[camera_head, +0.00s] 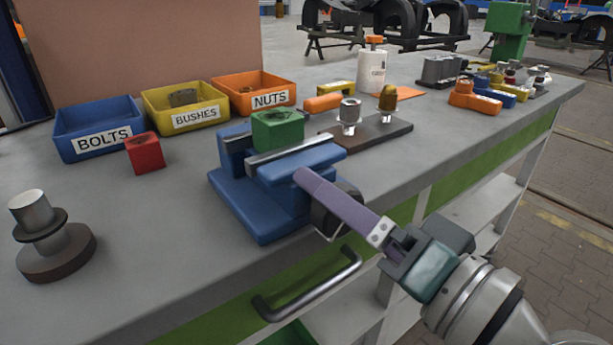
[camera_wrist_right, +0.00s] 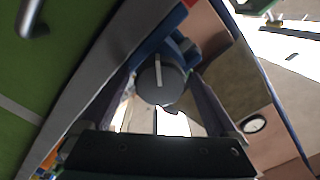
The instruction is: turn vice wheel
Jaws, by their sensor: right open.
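The blue vice (camera_head: 265,195) stands at the bench's front edge with a green block (camera_head: 277,130) in its jaws. Its dark round wheel (camera_head: 335,213) faces the front and is partly covered by my purple finger. In the right wrist view the wheel (camera_wrist_right: 160,82) is a grey disc with a pale line on its face. My right gripper (camera_head: 314,192) reaches in from the lower right, in front of the vice. It is open, with a finger on each side of the wheel in the wrist view. I cannot tell whether either finger touches it. My left gripper is out of view.
A drawer handle (camera_head: 308,286) juts out below the bench edge, near my right arm. Bins for bolts (camera_head: 72,146), bushes (camera_head: 157,122) and nuts (camera_head: 230,108) stand behind the vice. A red block (camera_head: 145,153) and a dark flanged part (camera_head: 55,250) are left of it.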

